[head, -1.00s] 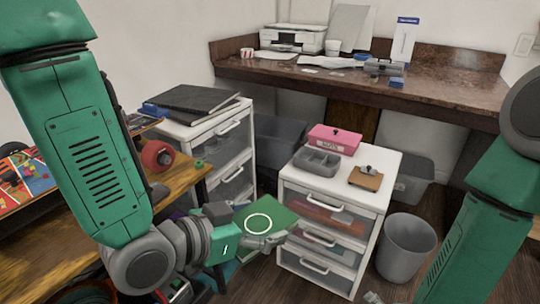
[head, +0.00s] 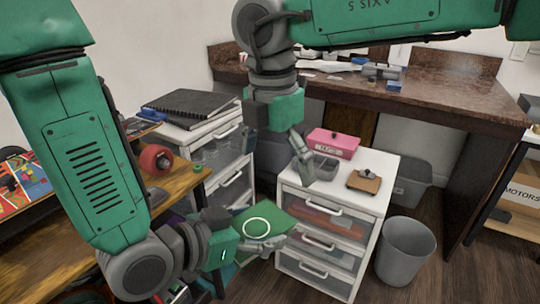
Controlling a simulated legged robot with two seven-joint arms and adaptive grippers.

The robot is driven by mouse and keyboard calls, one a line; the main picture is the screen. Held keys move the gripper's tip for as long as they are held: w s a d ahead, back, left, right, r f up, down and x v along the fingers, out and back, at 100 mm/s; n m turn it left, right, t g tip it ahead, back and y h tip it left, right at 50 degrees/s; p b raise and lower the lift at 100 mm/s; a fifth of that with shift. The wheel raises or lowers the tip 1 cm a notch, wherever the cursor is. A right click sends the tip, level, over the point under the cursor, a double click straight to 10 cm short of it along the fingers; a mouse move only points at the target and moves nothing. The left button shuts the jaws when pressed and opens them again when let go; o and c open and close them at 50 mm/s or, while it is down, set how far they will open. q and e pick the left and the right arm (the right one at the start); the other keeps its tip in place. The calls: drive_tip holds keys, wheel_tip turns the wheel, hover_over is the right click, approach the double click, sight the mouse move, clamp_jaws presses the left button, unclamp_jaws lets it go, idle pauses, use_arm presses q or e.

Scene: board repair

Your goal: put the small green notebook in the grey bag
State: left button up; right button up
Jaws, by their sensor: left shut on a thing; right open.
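The small green notebook (head: 258,222), with a white ring on its cover, is held out low in the middle of the head view. My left gripper (head: 270,244) is shut on its near edge and covers part of it. The notebook is just left of the white drawer unit. My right gripper (head: 303,162) is open and points down, above and in front of the grey tray on that unit's top. I cannot make out a grey bag in this view.
The white drawer unit (head: 325,270) carries a grey tray (head: 325,168), a pink box (head: 334,143) and a brown block (head: 364,181). A grey bin (head: 404,250) stands to its right. Another drawer unit (head: 218,146) and a wooden table (head: 180,190) stand left. A counter (head: 440,95) runs behind.

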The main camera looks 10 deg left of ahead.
sight(269, 211)
drive_tip(key=shift+m, duration=0.3)
drive_tip(key=f, duration=1)
drive_tip(key=shift+s+a+f, duration=0.35)
drive_tip(key=shift+a, duration=0.05)
use_arm(q)
drive_tip(key=shift+d, duration=0.1)
use_arm(e)
drive_tip(key=c, duration=1.4)
use_arm(q)
drive_tip(key=o, duration=1.3)
drive_tip(key=shift+r, duration=0.1)
use_arm(e)
drive_tip(key=shift+o, duration=0.2)
drive_tip(key=shift+a, duration=0.1)
use_arm(q)
drive_tip(key=shift+r, duration=0.1)
